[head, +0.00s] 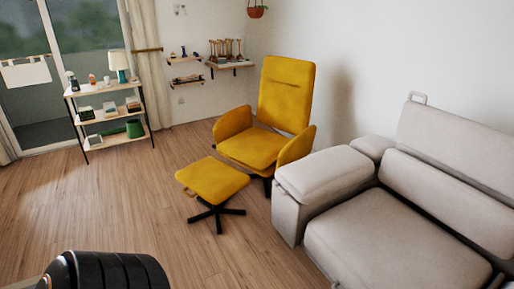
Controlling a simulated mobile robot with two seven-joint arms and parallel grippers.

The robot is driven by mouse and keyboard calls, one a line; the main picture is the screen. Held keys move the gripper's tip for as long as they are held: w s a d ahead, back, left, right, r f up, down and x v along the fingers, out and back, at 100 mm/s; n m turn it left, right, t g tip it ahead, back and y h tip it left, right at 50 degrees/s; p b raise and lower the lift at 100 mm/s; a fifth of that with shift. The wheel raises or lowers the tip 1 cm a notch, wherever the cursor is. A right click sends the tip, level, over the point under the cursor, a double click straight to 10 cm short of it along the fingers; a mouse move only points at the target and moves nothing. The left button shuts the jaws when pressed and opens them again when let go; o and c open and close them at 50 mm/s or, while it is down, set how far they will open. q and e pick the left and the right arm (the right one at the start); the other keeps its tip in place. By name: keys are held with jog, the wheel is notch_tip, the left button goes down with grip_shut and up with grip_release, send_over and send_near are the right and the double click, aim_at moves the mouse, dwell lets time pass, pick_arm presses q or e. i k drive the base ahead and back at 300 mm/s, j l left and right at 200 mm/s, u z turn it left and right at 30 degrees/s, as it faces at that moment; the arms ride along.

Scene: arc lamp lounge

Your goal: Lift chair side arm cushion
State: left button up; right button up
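The pale grey sofa (390,240) fills the right side of the head view. Its arm cushion (322,172), on the side facing the yellow chair, lies flat on top of the sofa's arm (286,214). The yellow armchair (285,95) stands just behind and left of that arm, with its own yellow side pads (232,123) on both sides. Neither of my grippers shows in the head view. A dark ribbed part at the bottom left looks like part of my own arm.
A yellow footstool (212,180) stands on a black star base in front of the armchair. A shelf unit (106,111) with a lamp (117,64) is at the back left. The wooden floor (130,200) is clear left of the footstool and in front of the sofa's arm.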

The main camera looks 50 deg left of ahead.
aim_at(309, 179)
jog(key=j+u, duration=0.1)
jog(key=u, duration=1.4)
jog(key=i+j, duration=0.2)
jog(key=i, duration=0.35)
jog(key=i+j, duration=0.2)
jog(key=i, duration=0.35)
